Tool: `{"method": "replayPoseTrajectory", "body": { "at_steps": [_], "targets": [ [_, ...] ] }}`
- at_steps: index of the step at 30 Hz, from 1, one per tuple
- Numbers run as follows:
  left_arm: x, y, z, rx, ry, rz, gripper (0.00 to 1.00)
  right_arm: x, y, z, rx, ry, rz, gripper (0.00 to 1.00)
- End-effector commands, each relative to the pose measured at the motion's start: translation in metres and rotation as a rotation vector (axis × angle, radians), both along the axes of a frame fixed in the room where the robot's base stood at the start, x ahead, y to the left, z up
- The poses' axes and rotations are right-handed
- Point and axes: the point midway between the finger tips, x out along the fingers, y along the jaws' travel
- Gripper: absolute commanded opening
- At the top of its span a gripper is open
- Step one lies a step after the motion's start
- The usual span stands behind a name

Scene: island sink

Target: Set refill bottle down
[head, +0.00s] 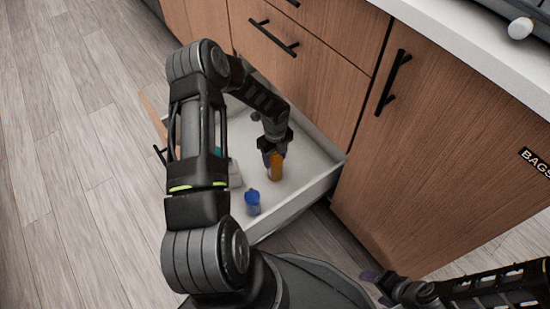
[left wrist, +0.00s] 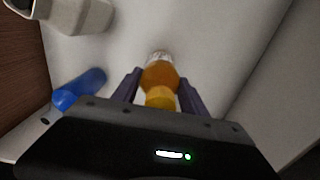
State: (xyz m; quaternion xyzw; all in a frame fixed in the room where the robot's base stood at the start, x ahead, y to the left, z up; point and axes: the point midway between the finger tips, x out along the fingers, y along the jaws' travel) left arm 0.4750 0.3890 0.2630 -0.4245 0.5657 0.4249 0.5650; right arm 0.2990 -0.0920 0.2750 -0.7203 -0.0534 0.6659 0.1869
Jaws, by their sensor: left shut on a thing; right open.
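An orange refill bottle (head: 275,168) is in my left gripper (head: 273,158), inside or just above the open white drawer (head: 320,165). In the left wrist view the bottle (left wrist: 159,76) stands between the two purple fingers of my left gripper (left wrist: 160,85), which is shut on it. I cannot tell whether the bottle's base touches the drawer floor. My right gripper (head: 385,287) shows at the bottom right of the head view, outside the drawer, open and apart from the bottle.
A blue bottle (head: 253,202) is in the drawer near its front, also in the left wrist view (left wrist: 80,88). A pale container (head: 234,174), partly hidden by my left arm, lies left of it. Drawer floor shows clear to the right of the orange bottle.

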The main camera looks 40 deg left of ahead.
Motion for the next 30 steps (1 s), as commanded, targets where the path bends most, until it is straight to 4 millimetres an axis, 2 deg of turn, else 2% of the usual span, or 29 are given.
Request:
{"method": "replayPoseTrajectory", "body": {
  "at_steps": [8, 9, 15, 25, 30],
  "targets": [
    [0.0, 0.0, -0.003, 0.001, -0.001, 0.0, 0.0, 0.0, 0.0, -0.003, 0.0, -0.001, 0.0, 0.7],
    [0.0, 0.0, -0.001, 0.0, -0.001, 0.001, 0.54, 0.0, 0.0, -0.001, 0.0, -0.001, 0.0, 0.7],
    [0.0, 0.0, -0.001, 0.0, 0.0, 0.0, 0.7, 0.0, 0.0, -0.001, 0.0, -0.001, 0.0, 0.7],
    [0.0, 0.0, 0.001, 0.0, -0.001, 0.0, 0.73, 0.0, 0.0, 0.001, 0.0, 0.0, 0.0, 0.7],
    [0.001, 0.001, 0.017, 0.001, -0.002, 0.002, 0.73, -0.001, 0.0, 0.008, 0.001, 0.002, 0.002, 0.7]
  ]
}}
